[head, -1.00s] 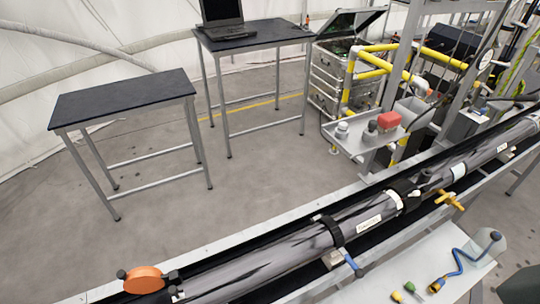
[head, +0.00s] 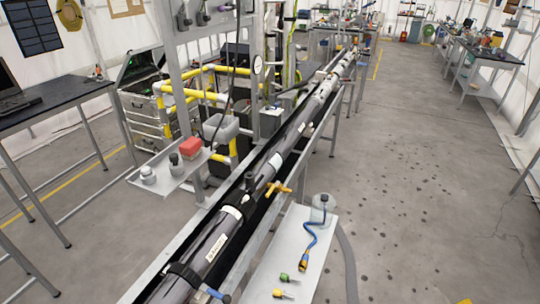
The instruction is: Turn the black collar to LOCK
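A long dark tube (head: 236,222) lies in a rail, running from the lower left to the far upper right in the head view. A black band (head: 184,273) wraps around it near the bottom, with a blue handle (head: 218,295) beside it. A small black fitting (head: 250,180) stands on the tube farther up, beyond a white ring (head: 231,212). I cannot tell which of these black parts is the collar. No LOCK mark is readable. Neither of my grippers is in view.
A yellow valve handle (head: 279,188) sticks out right of the tube. A pale side shelf (head: 268,276) holds a blue hose (head: 310,240) and small green and yellow fittings. A tray (head: 160,190) with a red block (head: 190,145) is on the left. Open floor (head: 420,200) lies right.

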